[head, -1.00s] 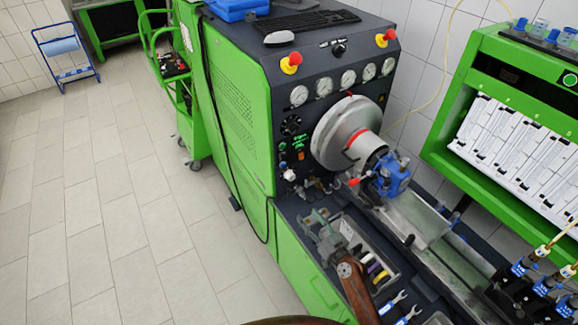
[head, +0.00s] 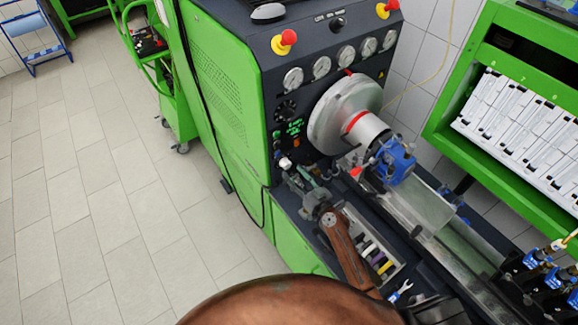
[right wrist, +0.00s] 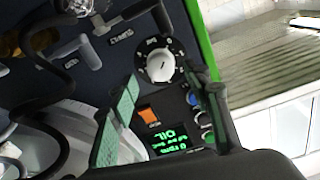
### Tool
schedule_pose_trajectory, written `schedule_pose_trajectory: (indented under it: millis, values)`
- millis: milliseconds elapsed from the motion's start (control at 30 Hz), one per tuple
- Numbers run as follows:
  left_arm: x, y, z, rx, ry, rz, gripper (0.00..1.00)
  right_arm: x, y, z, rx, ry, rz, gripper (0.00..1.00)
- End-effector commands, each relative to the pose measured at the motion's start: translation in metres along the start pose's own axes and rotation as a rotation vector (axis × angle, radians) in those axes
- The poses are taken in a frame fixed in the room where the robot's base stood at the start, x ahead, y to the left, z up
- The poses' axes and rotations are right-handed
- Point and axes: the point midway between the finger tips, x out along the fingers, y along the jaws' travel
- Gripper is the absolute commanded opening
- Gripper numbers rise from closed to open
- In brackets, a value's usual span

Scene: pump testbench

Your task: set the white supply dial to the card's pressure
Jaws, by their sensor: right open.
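The white supply dial (head: 285,162) is on the dark front panel of the green bench, low on its left side. In the right wrist view the white dial (right wrist: 160,66) has a black scale around it, and its setting is too small to read. My right gripper (head: 300,180) is just in front of and below the dial in the head view. In the right wrist view its green-padded fingers (right wrist: 164,86) are apart and empty, with the dial just beyond the gap between the tips; contact is not visible. My left gripper is out of view. I cannot pick out a readable pressure card.
A green display (right wrist: 172,138), an orange button (right wrist: 148,116) and small knobs sit close to the dial. Gauges (head: 346,56) and a large metal disc (head: 340,108) are to its right. A tool tray (head: 375,255) lies under my right forearm.

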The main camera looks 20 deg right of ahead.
Motion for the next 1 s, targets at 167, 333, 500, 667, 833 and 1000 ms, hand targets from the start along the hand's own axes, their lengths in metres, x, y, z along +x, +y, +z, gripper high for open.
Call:
schedule_pose_trajectory:
  millis: [167, 333, 500, 667, 833, 1000]
  values:
    - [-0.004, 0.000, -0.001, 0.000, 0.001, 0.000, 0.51, 0.028, -0.001, -0.001, 0.002, 0.000, -0.002, 0.45]
    - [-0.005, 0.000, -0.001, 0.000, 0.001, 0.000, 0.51, 0.040, -0.001, 0.000, 0.001, -0.001, -0.001, 0.45]
    - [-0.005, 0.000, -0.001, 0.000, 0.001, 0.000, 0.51, 0.042, 0.000, 0.001, 0.000, -0.001, 0.000, 0.45]
    - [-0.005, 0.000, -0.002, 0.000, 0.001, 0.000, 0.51, 0.042, 0.000, 0.001, 0.001, -0.001, 0.000, 0.42]
    - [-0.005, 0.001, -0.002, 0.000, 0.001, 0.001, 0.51, 0.041, 0.000, 0.001, 0.001, -0.001, 0.000, 0.31]
    - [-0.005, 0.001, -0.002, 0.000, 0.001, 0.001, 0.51, 0.041, 0.000, 0.001, 0.001, -0.001, 0.000, 0.19]
